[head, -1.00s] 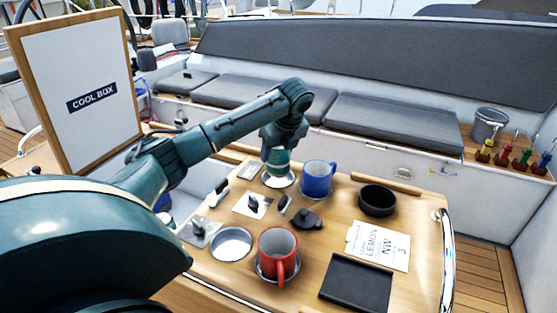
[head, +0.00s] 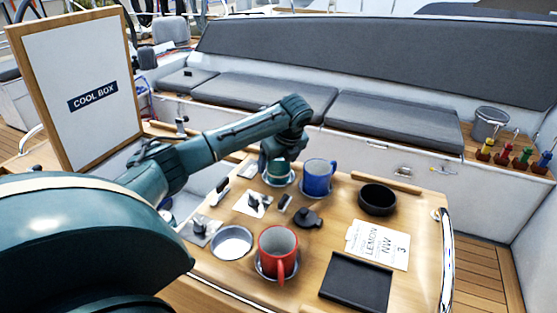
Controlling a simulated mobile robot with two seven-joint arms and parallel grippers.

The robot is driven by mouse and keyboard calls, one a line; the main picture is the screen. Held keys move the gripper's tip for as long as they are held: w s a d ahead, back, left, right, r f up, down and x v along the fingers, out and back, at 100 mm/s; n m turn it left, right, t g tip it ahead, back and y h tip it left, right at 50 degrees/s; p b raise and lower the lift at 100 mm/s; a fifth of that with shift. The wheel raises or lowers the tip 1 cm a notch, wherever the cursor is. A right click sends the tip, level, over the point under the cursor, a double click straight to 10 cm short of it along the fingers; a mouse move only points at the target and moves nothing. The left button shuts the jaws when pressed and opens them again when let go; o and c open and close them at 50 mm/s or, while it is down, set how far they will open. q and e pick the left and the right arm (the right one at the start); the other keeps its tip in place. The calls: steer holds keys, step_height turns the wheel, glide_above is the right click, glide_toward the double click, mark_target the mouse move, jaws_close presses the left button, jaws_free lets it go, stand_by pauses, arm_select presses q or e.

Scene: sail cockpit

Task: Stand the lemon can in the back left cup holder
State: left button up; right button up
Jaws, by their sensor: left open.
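The can (head: 279,171) is teal-green with a pale band. It stands upright in the back left cup holder (head: 279,183), whose metal rim shows around its lower part. My left gripper (head: 281,159) is directly above and around the can's top, open; its fingers are small and partly hidden by the hand. The can's label is too small to read. My right gripper is not in view.
A blue mug (head: 318,178) stands close right of the can. A red mug (head: 278,251) sits in the front holder, beside an empty metal-rimmed holder (head: 232,242). A black bowl (head: 377,199), note card (head: 378,244) and dark tray (head: 356,283) lie to the right.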

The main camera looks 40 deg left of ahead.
arm_select(q)
steer(key=shift+r, duration=0.5)
steer(key=b+v, duration=0.1)
steer(key=v, duration=1)
steer(key=shift+r, duration=0.3)
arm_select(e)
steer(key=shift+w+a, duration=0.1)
arm_select(q)
steer(key=shift+s+d, duration=0.1)
steer(key=shift+d, duration=0.05)
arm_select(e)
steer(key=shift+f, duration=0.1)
